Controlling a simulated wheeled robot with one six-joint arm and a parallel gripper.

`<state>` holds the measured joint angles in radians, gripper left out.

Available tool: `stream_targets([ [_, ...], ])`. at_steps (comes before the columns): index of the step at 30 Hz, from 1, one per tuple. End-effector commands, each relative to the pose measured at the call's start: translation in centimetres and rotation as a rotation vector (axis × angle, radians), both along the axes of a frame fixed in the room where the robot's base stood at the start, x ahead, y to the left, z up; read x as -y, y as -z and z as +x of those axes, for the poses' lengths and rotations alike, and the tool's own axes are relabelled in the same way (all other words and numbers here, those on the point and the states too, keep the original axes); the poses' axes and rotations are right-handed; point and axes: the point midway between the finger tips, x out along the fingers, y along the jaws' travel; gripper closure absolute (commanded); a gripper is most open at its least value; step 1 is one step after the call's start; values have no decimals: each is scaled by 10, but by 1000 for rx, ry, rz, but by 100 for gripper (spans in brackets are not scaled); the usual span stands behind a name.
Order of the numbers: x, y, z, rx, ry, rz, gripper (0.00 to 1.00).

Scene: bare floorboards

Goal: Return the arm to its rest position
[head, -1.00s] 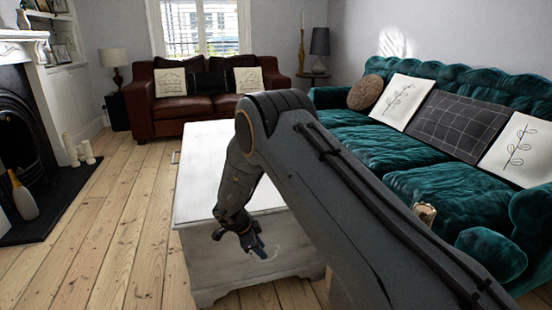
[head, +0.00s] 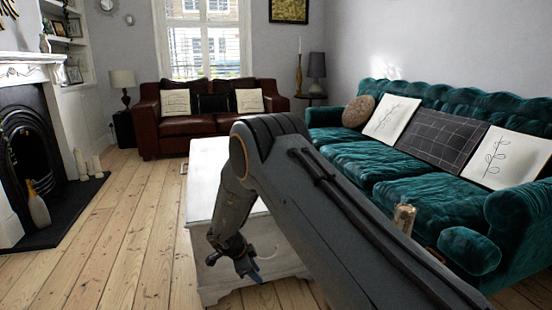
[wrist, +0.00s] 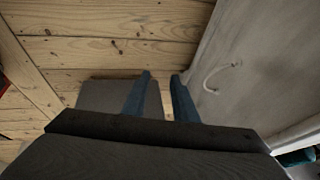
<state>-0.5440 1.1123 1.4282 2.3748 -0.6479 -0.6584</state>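My arm (head: 330,205) is bent at the elbow in the middle of the head view, its forearm hanging down. My gripper (head: 255,275) points downward in front of the white chest (head: 207,165) and holds nothing that I can see. In the wrist view the two blue fingers of my gripper (wrist: 163,74) stand apart with a gap between them. The side of the chest (wrist: 275,65), with its curved handle (wrist: 220,73), is close to the right of the fingers. My arm hides part of the chest in the head view.
A teal sofa (head: 385,163) stands on the right and a brown leather sofa (head: 180,126) at the back. A fireplace (head: 30,150) with a dark hearth (head: 65,210) is on the left. Bare floorboards (head: 120,230) lie clear between hearth and chest.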

Motion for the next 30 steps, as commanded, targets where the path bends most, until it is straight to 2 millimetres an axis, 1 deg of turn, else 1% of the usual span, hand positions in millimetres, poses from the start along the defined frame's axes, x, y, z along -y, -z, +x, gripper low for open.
stream_targets([
  [1,-1,-9,5,16,-15,5,74],
  [5,4,-24,14,49,-52,12,74],
  [8,2,-38,21,79,-92,21,74],
  [14,-14,-77,30,150,-223,46,74],
  [17,-26,-103,32,190,-310,65,74],
  [20,-41,-133,29,229,-424,90,74],
  [23,-60,-172,16,265,-576,126,74],
  [24,-67,-187,6,272,-647,142,74],
  [26,-78,-208,-13,276,-753,164,74],
  [27,-83,-221,-27,273,-825,178,74],
  [29,-89,-237,-53,259,-930,196,74],
  [30,-91,-247,-72,244,-998,207,74],
])
